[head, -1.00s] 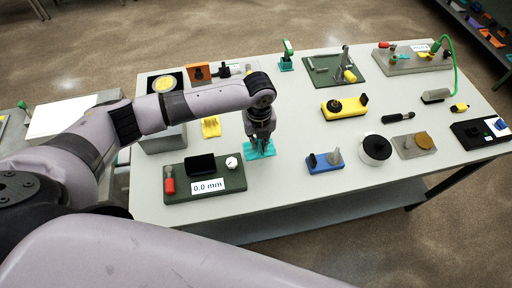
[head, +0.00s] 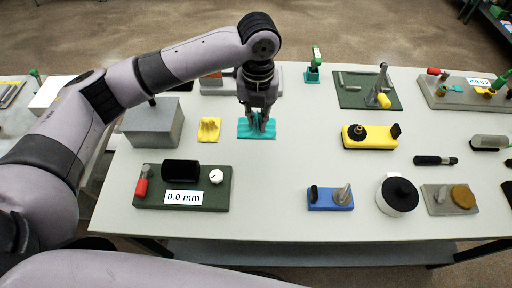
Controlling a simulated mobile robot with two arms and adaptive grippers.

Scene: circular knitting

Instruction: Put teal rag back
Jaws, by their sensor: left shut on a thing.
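The teal rag (head: 244,130) is a small flat piece on the pale table, just right of the yellow rag (head: 209,129). My left gripper (head: 258,129) points straight down over it, with its fingers shut on the rag's middle. The fingers hide part of the rag. I cannot tell whether the rag lies on the tabletop or is held slightly above it. My right gripper is not in view.
A grey box (head: 152,124) stands left of the rags. A green gauge base (head: 215,196) with a 0.0 mm label is nearer me. A yellow fixture (head: 370,138) and blue fixture (head: 330,199) stand to the right. The table middle (head: 290,155) is clear.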

